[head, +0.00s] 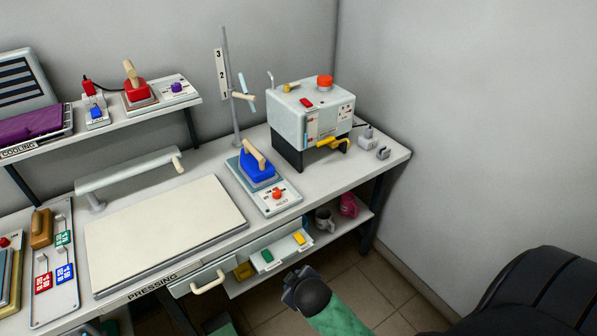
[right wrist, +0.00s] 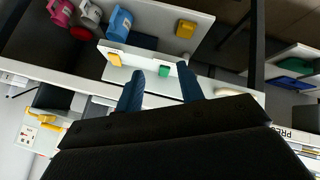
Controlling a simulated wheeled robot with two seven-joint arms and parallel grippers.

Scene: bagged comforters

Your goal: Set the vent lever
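A pale boxy machine (head: 312,112) stands on black legs at the back right of the bench. It has a red knob (head: 325,82) and a short cream lever (head: 291,87) on top, and a yellow handle (head: 333,142) low on its front. I cannot tell which of these is the vent lever. My right gripper (head: 291,277) is in front of the bench, by the open drawer and apart from the machine. In the right wrist view its two blue fingers (right wrist: 160,78) are spread with nothing held. My left gripper is not in view.
A shelf below carries mugs (head: 324,219). A blue iron-like press (head: 257,168) and a post with numbers (head: 230,85) stand left of the machine. A large white pressing board (head: 165,235) covers the bench's middle.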

